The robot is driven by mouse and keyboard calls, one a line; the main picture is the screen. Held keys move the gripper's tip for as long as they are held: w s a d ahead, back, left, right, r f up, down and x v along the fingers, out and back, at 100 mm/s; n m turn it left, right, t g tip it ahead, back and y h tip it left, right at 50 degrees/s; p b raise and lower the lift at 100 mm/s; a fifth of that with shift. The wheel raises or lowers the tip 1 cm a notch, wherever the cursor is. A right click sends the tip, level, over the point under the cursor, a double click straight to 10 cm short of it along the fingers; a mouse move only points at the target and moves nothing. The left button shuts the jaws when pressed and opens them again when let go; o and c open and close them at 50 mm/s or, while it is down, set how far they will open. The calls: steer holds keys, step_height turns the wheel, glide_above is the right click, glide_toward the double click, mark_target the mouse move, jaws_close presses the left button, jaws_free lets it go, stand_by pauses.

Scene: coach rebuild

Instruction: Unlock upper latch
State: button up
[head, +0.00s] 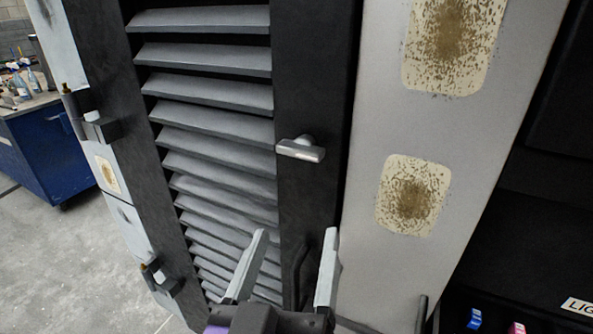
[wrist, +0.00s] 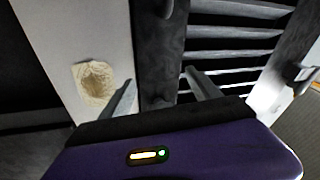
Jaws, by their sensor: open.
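The upper latch (head: 301,151) is a small grey T-shaped handle on the dark frame of a louvred door (head: 205,95). Its bar lies nearly level, with a slight tilt down to the right. My gripper (head: 296,240) is open and empty, below the latch in the head view, its two grey fingers pointing up toward the door. The fingers are apart from the latch. In the wrist view my gripper (wrist: 160,78) faces the dark door frame, with the slats to the right.
A pale panel with rusty patches (head: 411,196) stands right of the door. Hinges (head: 98,122) line the door's left edge. A blue workbench (head: 52,150) stands farther left on bare floor.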

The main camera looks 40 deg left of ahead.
mark_target(302, 148)
steer(key=s+a+r+m+h, duration=0.1)
steer(key=s+r+m+h, duration=0.3)
steer(key=r, duration=0.5)
steer(key=w+a+m+p, duration=0.1)
steer(key=w+a+p, duration=0.1)
steer(key=w, duration=0.5)
steer(key=shift+w+r+m+h, duration=0.15)
steer(key=shift+w+m+h, duration=0.25)
steer(key=c, duration=1.4)
